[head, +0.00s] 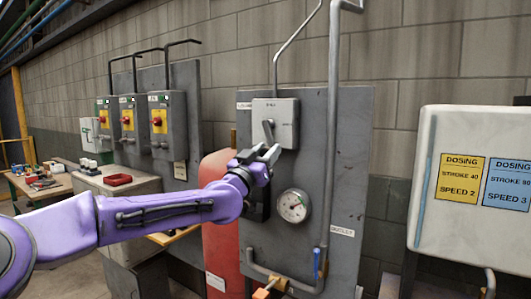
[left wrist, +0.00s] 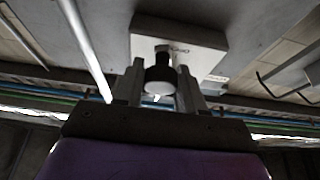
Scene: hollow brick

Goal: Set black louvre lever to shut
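A light grey switch box (head: 286,112) with a lever (head: 268,130) on its front is mounted on the upper part of a grey wall panel. The lever looks grey in the head view. In the left wrist view the box (left wrist: 200,40) shows above a dark knob with a pale round end (left wrist: 159,78). My left gripper (head: 259,154) is just below the box. Its fingers, also in the left wrist view (left wrist: 160,88), stand apart on either side of the knob. Small gaps seem to show, and contact is unclear. My right gripper is not in view.
A round gauge (head: 293,206) and pipes are on the same panel (head: 345,150). A red cylinder (head: 215,240) stands behind my left arm. Boxes with red knobs (head: 158,120) are on another panel at left. A white dosing cabinet (head: 440,140) is at right.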

